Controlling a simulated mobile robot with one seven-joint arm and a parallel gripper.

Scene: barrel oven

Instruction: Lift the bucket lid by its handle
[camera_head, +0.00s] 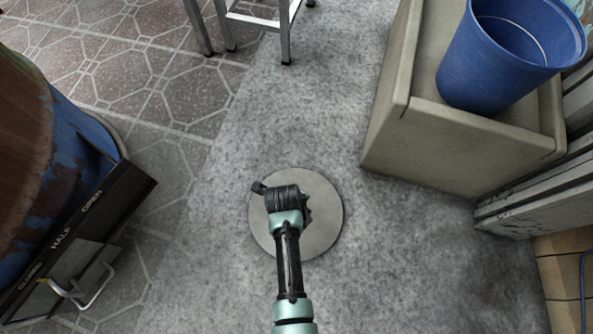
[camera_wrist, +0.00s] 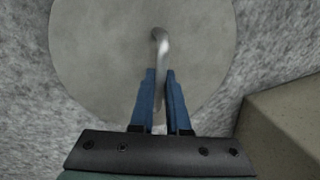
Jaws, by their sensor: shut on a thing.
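The bucket lid (camera_head: 322,232) is a flat grey disc over the grey floor in the head view, partly hidden by my arm. It also fills the upper middle of the wrist view (camera_wrist: 90,45). Its handle (camera_wrist: 160,45) is a pale metal bar that runs down between my fingers in the wrist view. My gripper (camera_wrist: 160,75) has two blue fingers shut on the handle. The head view hides the fingers behind my wrist. I cannot tell whether the lid touches the floor.
A blue bucket (camera_head: 492,75) stands on a beige block (camera_head: 440,135) at the upper right. A barrel oven (camera_head: 62,190) with a dark panel (camera_head: 75,235) and metal handle is at the left. Metal ladder legs (camera_head: 285,35) stand at the top. Floor around the lid is clear.

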